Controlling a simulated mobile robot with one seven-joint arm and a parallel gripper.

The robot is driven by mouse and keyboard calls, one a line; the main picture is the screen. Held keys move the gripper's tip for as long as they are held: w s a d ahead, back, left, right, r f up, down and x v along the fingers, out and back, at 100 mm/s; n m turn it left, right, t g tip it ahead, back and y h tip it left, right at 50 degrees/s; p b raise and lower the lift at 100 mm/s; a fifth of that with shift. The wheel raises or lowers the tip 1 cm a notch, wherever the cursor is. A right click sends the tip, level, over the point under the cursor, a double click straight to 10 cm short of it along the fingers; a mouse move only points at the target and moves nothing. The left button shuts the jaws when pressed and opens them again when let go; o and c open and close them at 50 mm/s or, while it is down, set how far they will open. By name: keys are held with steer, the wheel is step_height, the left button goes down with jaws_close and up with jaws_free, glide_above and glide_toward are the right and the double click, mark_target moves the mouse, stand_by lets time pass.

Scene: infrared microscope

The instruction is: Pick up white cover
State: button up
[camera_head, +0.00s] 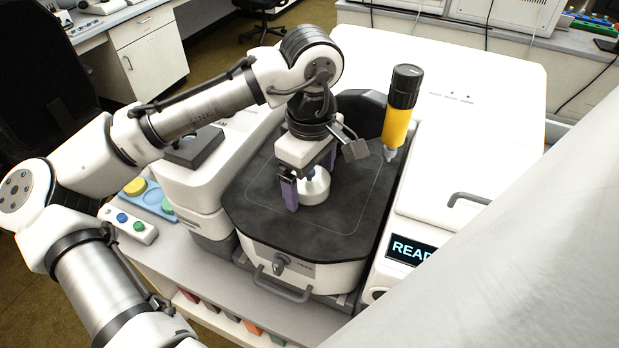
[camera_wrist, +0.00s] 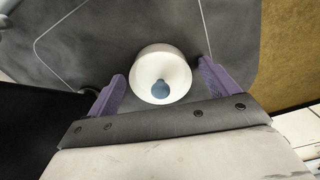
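The white cover (camera_head: 315,188) is a small round white piece on the dark stage (camera_head: 262,212) of the microscope. In the wrist view the white cover (camera_wrist: 161,75) appears from above as a round body with a blue-grey knob in its middle. My gripper (camera_head: 306,190) is low over the stage, with its purple fingers at the cover. In the wrist view my gripper (camera_wrist: 158,88) is open, with one finger on each side of the cover and visible gaps between. My wrist hides part of the cover in the head view.
A yellow cylinder with a black top (camera_head: 398,110) stands upright close behind and right of the gripper. The white microscope housing (camera_head: 500,75) surrounds the stage at the back. A display panel (camera_head: 410,250) is at the right. The stage's front part is clear.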

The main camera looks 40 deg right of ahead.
steer(key=c, duration=0.9)
